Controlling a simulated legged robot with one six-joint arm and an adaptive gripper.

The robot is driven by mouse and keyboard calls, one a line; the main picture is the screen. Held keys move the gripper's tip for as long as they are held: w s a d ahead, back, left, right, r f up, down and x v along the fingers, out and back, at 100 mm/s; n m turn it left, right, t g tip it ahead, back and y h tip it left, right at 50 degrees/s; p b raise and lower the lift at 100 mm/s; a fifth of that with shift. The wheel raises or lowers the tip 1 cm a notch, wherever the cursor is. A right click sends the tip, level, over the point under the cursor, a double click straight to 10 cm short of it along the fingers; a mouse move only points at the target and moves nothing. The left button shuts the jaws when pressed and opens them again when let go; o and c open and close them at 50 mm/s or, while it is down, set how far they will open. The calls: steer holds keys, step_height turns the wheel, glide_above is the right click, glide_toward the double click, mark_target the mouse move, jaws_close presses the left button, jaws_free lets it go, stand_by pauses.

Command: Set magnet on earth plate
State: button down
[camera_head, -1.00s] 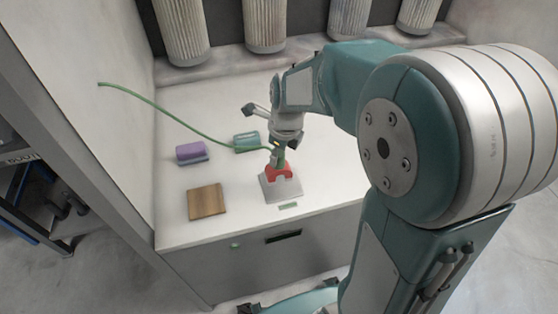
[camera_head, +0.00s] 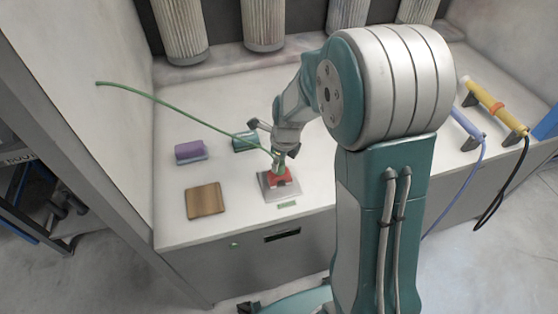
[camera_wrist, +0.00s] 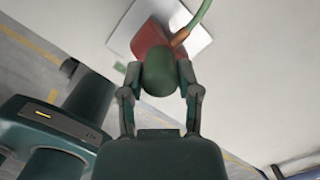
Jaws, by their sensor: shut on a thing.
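The red magnet (camera_head: 279,177) has a green handle and a green cable that runs off to the left wall. It is over the grey metal earth plate (camera_head: 272,194) near the counter's front edge. I cannot tell for sure whether it touches the plate. My gripper (camera_head: 279,161) is above the plate, shut on the handle. In the wrist view my gripper's fingers (camera_wrist: 160,80) close around the green handle, with the red magnet (camera_wrist: 149,37) beyond it and the pale plate (camera_wrist: 194,42) behind. The magnet's underside is hidden.
A wooden block (camera_head: 205,201), a purple sponge (camera_head: 190,150) and a teal item (camera_head: 244,142) lie left of the plate. Yellow (camera_head: 497,107) and blue (camera_head: 464,124) tools rest in holders at the right. Ribbed cylinders (camera_head: 262,25) hang behind. The counter between is clear.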

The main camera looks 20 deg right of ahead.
steer(key=shift+c, duration=2.4)
jaws_free()
steer(key=shift+a, duration=0.1)
steer(key=shift+o, duration=0.9)
steer(key=shift+a, duration=0.15)
steer(key=shift+r, duration=0.2)
step_height(320, 180, up, 11)
steer(key=s+d, duration=0.1)
steer(key=s+r+n+t, duration=0.2)
steer(key=s+r+n, duration=0.2)
steer(key=s+n, duration=0.6)
steer(key=s+r+n+t+h, duration=0.1)
steer(key=s+r+n, duration=0.4)
steer(key=s+n, duration=0.5)
steer(key=n+t, duration=0.1)
steer(key=n, duration=0.6)
steer(key=shift+a, duration=0.35)
